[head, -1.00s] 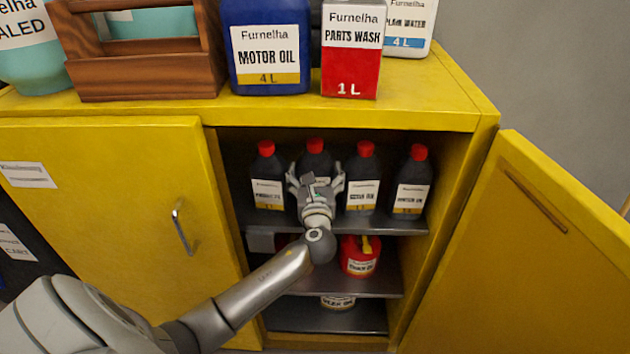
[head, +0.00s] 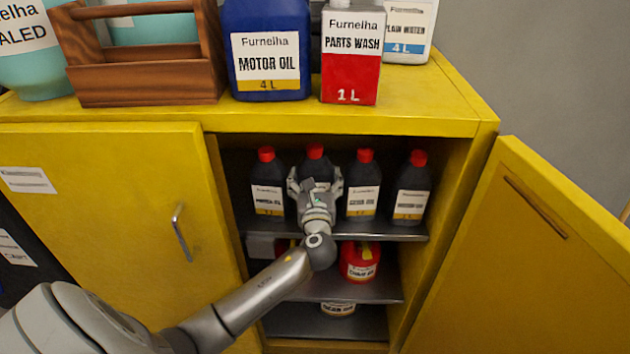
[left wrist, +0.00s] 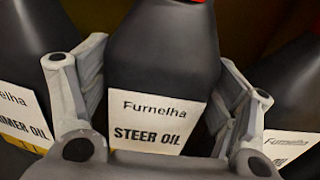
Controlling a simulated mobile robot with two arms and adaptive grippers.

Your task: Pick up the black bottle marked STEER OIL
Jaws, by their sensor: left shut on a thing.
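The black bottle marked STEER OIL (left wrist: 160,70) fills the middle of the left wrist view, its white label readable. In the head view this bottle (head: 315,165) stands second from the left on the upper shelf, its red cap showing and its lower part hidden by my gripper. My left gripper (head: 315,182) is shut on it, one finger on each side; the fingers also show in the left wrist view (left wrist: 157,105). I cannot tell whether the bottle touches the shelf. My right gripper is not in view.
Similar black bottles stand left (head: 267,185) and right (head: 362,187) of it, and another farther right (head: 411,190). A red container (head: 359,264) sits on the shelf below. The yellow cabinet's right door (head: 560,250) stands open; its left door (head: 110,230) is shut.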

